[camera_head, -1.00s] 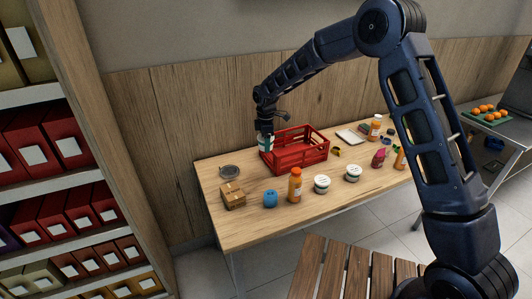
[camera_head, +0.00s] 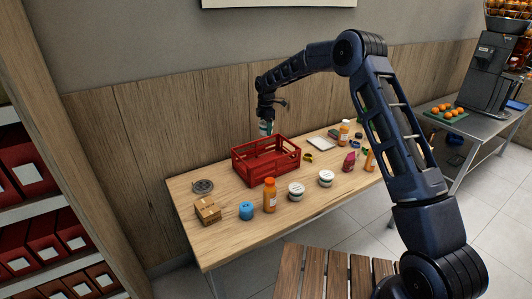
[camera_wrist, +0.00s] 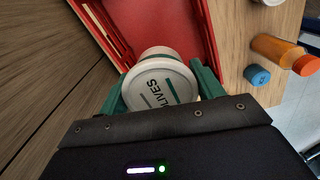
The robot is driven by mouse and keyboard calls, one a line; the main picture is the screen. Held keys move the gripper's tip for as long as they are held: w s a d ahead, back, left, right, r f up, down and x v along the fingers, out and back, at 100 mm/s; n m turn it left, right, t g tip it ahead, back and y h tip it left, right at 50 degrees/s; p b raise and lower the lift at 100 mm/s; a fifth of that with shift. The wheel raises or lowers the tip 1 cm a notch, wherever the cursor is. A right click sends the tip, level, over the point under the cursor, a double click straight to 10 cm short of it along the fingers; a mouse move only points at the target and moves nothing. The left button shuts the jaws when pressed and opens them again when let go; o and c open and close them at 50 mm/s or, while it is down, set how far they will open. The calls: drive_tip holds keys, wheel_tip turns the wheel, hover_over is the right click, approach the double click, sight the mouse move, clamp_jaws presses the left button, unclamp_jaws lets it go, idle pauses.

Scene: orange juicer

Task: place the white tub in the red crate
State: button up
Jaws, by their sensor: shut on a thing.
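My gripper (camera_head: 266,126) is shut on a white tub with a green band. The red crate (camera_head: 268,170) stands on the wooden table. In the wrist view the crate's red floor (camera_wrist: 172,22) lies beyond the tub, which looks to be above the crate. The exact height is hard to tell.
Two similar white tubs (camera_head: 296,191) (camera_head: 326,178) stand in front of the crate on the table (camera_head: 225,235). An orange bottle (camera_head: 270,196), a blue item (camera_head: 246,210) and a cardboard box (camera_head: 207,210) are near the front left. A wall stands behind the table.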

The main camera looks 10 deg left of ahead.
wheel_tip(320, 180, down, 20)
drive_tip(key=shift+r, duration=0.15)
idle(0.5)
drive_tip(key=o, duration=1.1)
drive_tip(key=shift+c, duration=0.2)
wheel_tip(320, 180, up, 12)
